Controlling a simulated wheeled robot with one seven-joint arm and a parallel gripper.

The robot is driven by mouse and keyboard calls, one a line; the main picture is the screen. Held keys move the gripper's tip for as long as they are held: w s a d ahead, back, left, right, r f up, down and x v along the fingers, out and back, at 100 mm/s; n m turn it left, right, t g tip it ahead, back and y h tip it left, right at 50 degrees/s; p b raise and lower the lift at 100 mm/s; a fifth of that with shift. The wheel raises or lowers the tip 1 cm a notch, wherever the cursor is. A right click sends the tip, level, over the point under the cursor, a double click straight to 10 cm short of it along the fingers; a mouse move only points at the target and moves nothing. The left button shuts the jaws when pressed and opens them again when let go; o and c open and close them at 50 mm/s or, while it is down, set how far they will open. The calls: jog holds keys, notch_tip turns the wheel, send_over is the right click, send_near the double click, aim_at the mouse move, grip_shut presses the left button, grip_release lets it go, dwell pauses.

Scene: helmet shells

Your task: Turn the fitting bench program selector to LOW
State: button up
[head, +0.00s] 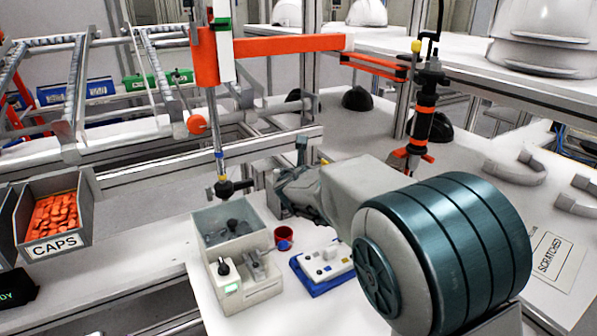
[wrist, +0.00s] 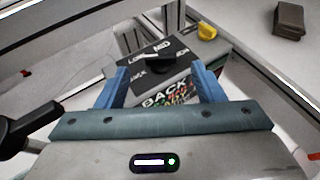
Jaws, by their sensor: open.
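The program selector is a black knob (wrist: 160,63) on the dark top panel of a grey box (wrist: 172,78) in the wrist view. The knob's exact pointing direction is too small to tell. My gripper (wrist: 161,84) is open, with its two blue fingers left and right of the box's near part. The knob lies between and just beyond the fingertips, with no clear contact. In the head view my gripper (head: 298,184) is near the middle, and my arm hides most of the selector.
A yellow knob (wrist: 207,31) stands behind the selector at the right. A hanging tool (head: 422,125) is at the right.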

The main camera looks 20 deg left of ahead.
jog(key=shift+x, duration=2.5)
jog(key=c, duration=1)
